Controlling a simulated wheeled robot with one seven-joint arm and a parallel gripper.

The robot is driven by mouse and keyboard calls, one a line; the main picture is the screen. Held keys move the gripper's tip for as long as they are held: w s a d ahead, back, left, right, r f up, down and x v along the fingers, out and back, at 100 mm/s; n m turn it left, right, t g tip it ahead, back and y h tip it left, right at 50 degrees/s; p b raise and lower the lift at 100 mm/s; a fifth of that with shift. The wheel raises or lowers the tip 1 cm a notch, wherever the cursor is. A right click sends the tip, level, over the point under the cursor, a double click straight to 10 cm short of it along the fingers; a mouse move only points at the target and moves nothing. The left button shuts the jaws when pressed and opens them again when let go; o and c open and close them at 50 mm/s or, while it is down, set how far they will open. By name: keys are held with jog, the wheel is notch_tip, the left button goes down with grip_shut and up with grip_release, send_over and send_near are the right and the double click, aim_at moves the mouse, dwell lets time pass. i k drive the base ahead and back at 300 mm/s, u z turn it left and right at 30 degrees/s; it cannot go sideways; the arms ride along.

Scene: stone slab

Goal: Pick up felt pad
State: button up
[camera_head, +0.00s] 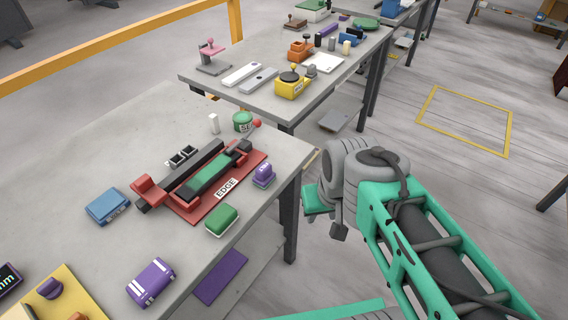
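No label that I can read names a felt pad. A small green-topped block with a pale base (222,220) lies near the right edge of the grey slab table (75,150) and may be the felt pad. A purple block with white markings (151,283) and a blue block (107,206) lie on the same table. My gripper (328,217) is off the table's right edge, over the floor, apart from these blocks. My own arm hides much of it, so its fingers do not show clearly.
A red tray marked EDGE (226,188) holds a sharpening-type fixture mid-table. A small purple piece (263,175), a green tin (242,121) and a white block (214,123) stand near it. A second table (215,86) behind carries several tools.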

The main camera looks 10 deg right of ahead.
aim_at(264, 176)
jog(key=u, duration=0.05)
jog(key=i, duration=0.6)
jog(key=u, duration=0.45)
jog(key=k, duration=0.5)
jog(key=z, duration=1.1)
jog(key=i, duration=0.55)
jog(key=u, duration=3.65)
